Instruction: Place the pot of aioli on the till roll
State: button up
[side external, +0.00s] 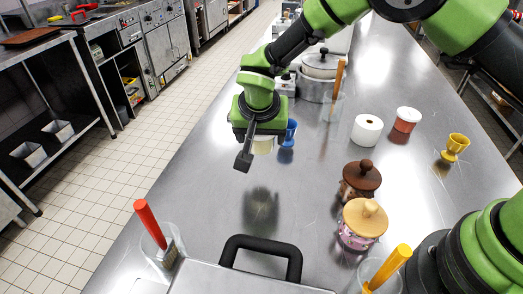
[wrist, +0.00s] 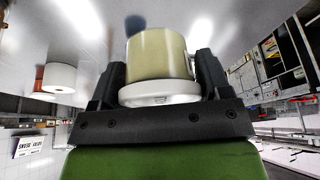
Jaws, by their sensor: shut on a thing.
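The pot of aioli (wrist: 158,55) is a cream-yellow pot with a white lid, held between the two fingers of my gripper (wrist: 160,80) in the wrist view. Most of the pot is hidden there by the gripper. The till roll (side external: 367,130) is a white upright roll with a dark core hole, to the right of my gripper and apart from it. It also shows at left in the wrist view (wrist: 59,77).
A blue cup (side external: 290,131) stands close behind the gripper. A red pot with a white lid (side external: 407,119) stands just right of the till roll, and a yellow cup (side external: 455,147) farther right. Two lidded jars (side external: 361,180) (side external: 363,222) stand nearer. A clear container with a wooden-handled tool (side external: 334,100) is behind.

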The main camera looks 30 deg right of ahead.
notch_tip(320, 180, up, 2)
jog(key=shift+d+r, duration=0.15)
jog(key=d+r, duration=0.3)
jog(key=d, duration=1.3)
jog(key=r, duration=0.2)
send_over(368, 117)
jog(key=s+a, duration=0.1)
notch_tip(368, 117, down, 4)
jog(key=shift+s+f, duration=0.1)
jog(key=shift+f, duration=2.5)
jog(key=shift+f, duration=0.1)
jog(key=o, duration=1)
jog(key=shift+c, duration=0.2)
